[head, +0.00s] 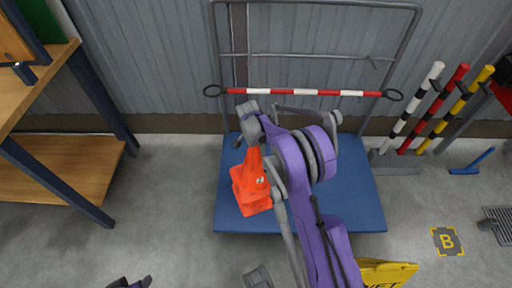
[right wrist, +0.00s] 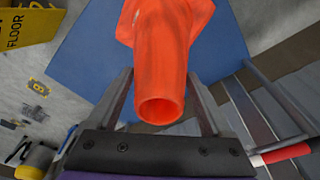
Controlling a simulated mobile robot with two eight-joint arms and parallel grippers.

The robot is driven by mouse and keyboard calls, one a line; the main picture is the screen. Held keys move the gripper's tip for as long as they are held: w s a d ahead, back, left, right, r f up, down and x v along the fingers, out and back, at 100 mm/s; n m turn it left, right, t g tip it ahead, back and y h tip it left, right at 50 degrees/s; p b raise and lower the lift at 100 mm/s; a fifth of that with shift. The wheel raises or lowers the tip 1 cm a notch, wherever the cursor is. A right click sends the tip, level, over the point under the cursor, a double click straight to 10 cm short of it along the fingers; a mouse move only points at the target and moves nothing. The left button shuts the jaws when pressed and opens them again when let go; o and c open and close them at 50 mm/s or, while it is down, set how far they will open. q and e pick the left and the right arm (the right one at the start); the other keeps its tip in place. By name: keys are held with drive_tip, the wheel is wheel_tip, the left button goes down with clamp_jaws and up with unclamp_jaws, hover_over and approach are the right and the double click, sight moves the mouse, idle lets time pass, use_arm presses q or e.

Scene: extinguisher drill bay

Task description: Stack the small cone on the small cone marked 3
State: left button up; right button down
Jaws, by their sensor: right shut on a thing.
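My right gripper (head: 252,134) reaches down over the blue platform. It is shut on the upper part of an orange cone (head: 254,160). In the right wrist view, the cone (right wrist: 165,65) sits between the two fingers, its open round tip toward the camera. Below it in the head view is a wider orange base area (head: 256,206) with a small pale mark. The orange edges look layered, like one cone over another, but I cannot clearly separate two cones or read the mark.
The blue platform (head: 350,212) has a grey rail frame and a red-and-white bar (head: 300,92) behind. Striped poles (head: 412,108) stand at right. A yellow floor sign (head: 385,273) is at lower right, a wooden shelf (head: 60,172) at left. Bare floor lies between shelf and platform.

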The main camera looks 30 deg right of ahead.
drive_tip(key=shift+f, duration=0.15)
wheel_tip(320, 180, down, 13)
drive_tip(key=b, duration=0.9)
drive_tip(key=shift+f, duration=0.2)
unclamp_jaws()
drive_tip(key=r, duration=0.3)
drive_tip(key=a+r+p, duration=0.1)
drive_tip(key=r, duration=0.2)
drive_tip(key=r+p, duration=0.1)
drive_tip(key=r, duration=0.3)
drive_tip(key=shift+s+a, duration=0.15)
drive_tip(key=shift+a, duration=0.1)
drive_tip(key=shift+r+p, duration=0.3)
drive_tip(key=shift+r, duration=0.15)
idle(0.5)
